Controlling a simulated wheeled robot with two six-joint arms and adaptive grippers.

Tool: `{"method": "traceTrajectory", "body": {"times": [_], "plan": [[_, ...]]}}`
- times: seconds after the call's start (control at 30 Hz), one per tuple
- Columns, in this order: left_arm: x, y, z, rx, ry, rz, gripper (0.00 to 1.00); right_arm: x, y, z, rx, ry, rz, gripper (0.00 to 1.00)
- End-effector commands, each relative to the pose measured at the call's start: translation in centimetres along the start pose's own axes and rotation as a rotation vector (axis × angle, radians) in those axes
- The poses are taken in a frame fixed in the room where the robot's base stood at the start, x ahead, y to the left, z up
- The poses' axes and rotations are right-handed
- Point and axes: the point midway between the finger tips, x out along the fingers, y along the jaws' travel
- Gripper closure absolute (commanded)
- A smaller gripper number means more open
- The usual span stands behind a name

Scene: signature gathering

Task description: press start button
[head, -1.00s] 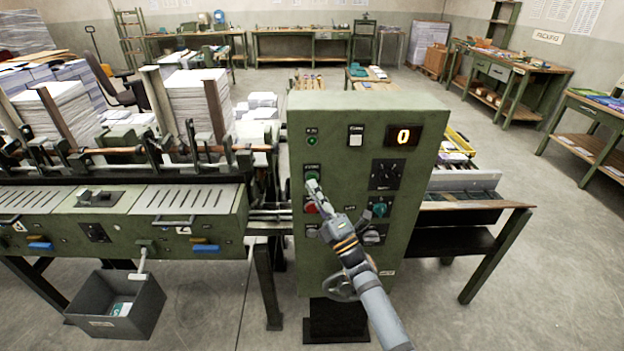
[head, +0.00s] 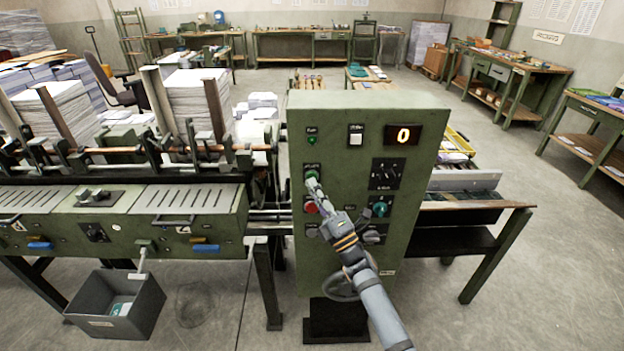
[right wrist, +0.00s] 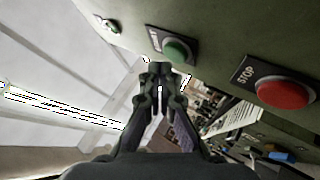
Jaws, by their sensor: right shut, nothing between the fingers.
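The green start button (head: 311,174) sits on the left part of the green control cabinet's face (head: 420,250). In the right wrist view the green button (right wrist: 177,50) shows on its dark plate, just above and right of the fingertips. My right gripper (head: 314,184) is shut and empty, with its tips just below the start button in the head view. In the right wrist view the closed fingertips (right wrist: 160,70) appear close to the button; whether they touch it I cannot tell. My left gripper is not in view.
The red stop button (head: 310,208) is right below, partly beside my gripper; it also shows in the right wrist view (right wrist: 284,93). A lit display (head: 403,135) reads 0. A teal knob (head: 380,209) and a black dial (head: 387,174) are to the right.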

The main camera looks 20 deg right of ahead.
Motion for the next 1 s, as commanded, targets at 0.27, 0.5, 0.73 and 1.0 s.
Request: {"method": "traceTrajectory", "body": {"times": [0.27,0.5,0.73,1.0], "plan": [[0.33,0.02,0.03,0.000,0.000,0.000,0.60,0.29,-0.22,0.22,-0.001,0.000,0.000,1.00],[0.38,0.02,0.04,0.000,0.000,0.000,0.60,0.32,-0.27,0.25,-0.001,0.000,0.000,1.00],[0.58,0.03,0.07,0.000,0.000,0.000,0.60,0.48,-0.42,0.38,-0.001,0.000,-0.001,1.00],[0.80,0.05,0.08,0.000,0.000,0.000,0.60,0.74,-0.56,0.55,-0.001,0.000,0.000,1.00]]}}
